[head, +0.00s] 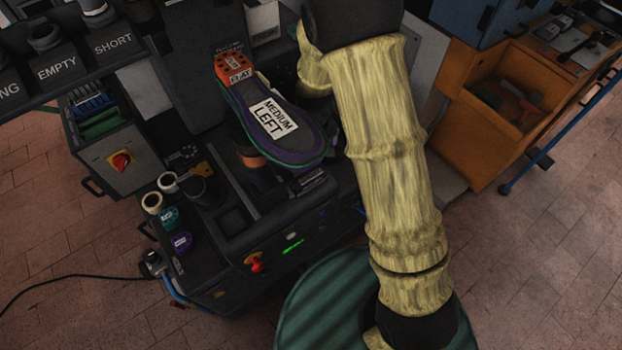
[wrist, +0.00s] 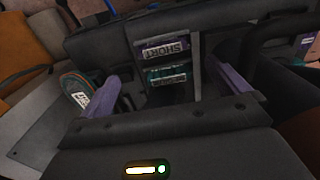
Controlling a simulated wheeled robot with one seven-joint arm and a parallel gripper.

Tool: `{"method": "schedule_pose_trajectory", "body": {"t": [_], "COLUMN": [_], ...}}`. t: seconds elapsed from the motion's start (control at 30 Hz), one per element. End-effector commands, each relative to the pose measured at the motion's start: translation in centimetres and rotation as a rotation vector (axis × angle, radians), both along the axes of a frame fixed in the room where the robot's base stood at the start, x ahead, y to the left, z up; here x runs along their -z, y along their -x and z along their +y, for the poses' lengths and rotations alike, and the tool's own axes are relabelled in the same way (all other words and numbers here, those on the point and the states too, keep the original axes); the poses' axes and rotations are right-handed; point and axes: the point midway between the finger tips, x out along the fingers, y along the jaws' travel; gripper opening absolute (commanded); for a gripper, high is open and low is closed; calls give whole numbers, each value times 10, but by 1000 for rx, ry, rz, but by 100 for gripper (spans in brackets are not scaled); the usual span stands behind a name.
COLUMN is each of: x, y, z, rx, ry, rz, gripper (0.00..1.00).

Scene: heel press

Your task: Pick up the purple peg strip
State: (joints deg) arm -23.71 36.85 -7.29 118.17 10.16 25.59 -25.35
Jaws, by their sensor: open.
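The purple peg strip (wrist: 160,48) shows in the wrist view, with a white label reading SHORT upside down. It lies in a dark-framed slot, above a teal strip (wrist: 166,75). My gripper (wrist: 172,92) is open, with one pale purple finger on each side of the picture and a wide gap between them. The strips show beyond and between the fingers, and nothing is held. I cannot tell the exact distance to the purple strip. In the head view I cannot make out the gripper or the purple strip.
In the head view a shoe sole labelled MEDIUM LEFT (head: 272,120) sits on the press, with an orange FLAT block (head: 235,69) at its upper end. Signs reading EMPTY (head: 57,68) and SHORT (head: 113,44) stand upper left. An orange cabinet (head: 500,135) stands right.

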Motion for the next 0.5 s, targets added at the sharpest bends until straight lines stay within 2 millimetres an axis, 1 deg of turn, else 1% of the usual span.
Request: {"method": "schedule_pose_trajectory", "body": {"t": [0.03,0.1,0.23,0.33,0.5], "x": [10,23,42,49,50], "y": [1,1,0,0,-1], "z": [0,-1,-1,-1,-1], "rx": [0,0,0,2,2], "ry": [1,1,1,1,-1], "rz": [4,4,3,1,-1], "gripper": [100,100,100,100,100]}}
